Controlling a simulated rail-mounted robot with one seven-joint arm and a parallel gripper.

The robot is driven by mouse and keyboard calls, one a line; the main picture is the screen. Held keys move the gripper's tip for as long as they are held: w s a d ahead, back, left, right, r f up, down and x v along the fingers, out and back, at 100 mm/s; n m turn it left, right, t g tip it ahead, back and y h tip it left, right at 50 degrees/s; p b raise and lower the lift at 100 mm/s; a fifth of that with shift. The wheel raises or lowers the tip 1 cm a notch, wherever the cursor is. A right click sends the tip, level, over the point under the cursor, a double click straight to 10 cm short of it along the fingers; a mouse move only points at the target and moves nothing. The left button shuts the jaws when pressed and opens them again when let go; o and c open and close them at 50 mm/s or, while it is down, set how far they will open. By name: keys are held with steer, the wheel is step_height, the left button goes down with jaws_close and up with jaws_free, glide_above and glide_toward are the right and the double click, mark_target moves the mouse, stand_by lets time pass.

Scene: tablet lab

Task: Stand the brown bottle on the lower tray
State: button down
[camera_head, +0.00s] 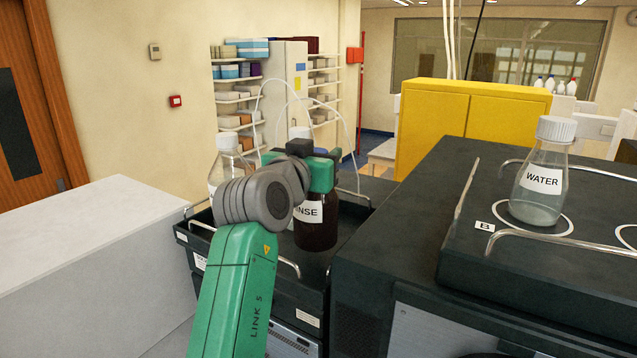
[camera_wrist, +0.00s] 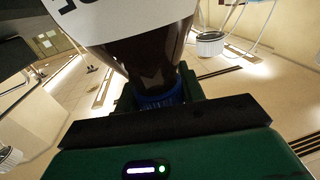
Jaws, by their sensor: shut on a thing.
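The brown bottle (camera_head: 317,232) is dark, with a white label reading "...NSE". It hangs upright in my gripper (camera_head: 318,176), which is shut on it near its top. The bottle appears over the lower tray (camera_head: 283,263), a black tray with metal rails on the left. I cannot tell whether its base touches the tray floor. In the wrist view the bottle (camera_wrist: 155,62) fills the top middle, its blue neck part between my gripper's fingers (camera_wrist: 160,98). My wrist hides part of the label and tray.
A clear bottle with a white cap (camera_head: 228,142) stands at the lower tray's left back. The higher black top (camera_head: 480,235) on the right carries a clear WATER bottle (camera_head: 540,195) on a white ring. A pale counter (camera_head: 90,245) lies left; a yellow cabinet (camera_head: 440,118) stands behind.

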steer(key=shift+f+p, duration=0.35)
steer(key=shift+f, duration=1.5)
steer(key=c, duration=0.9)
jaws_free()
steer(key=shift+f, duration=0.15)
steer(key=shift+o, duration=0.2)
steer(key=b+v, duration=0.3)
steer(key=v, duration=0.9)
steer(key=s+d+r+t, duration=0.2)
steer(key=s+d+t, duration=0.1)
steer(key=s+d, duration=0.35)
steer(key=s+a+r+n+t+y, duration=0.1)
steer(key=s+r+n+t+y, duration=0.15)
steer(key=s, duration=0.75)
steer(key=s+a+r+n+t+y, duration=0.1)
steer(key=s+n+t+y, duration=0.2)
steer(key=s, duration=0.7)
steer(key=shift+m+y, duration=0.55)
steer(key=shift+y, duration=0.3)
step_height(320, 180, up, 6)
steer(key=p, duration=0.5)
steer(key=shift+a+f, duration=0.1)
steer(key=shift+f, duration=0.1)
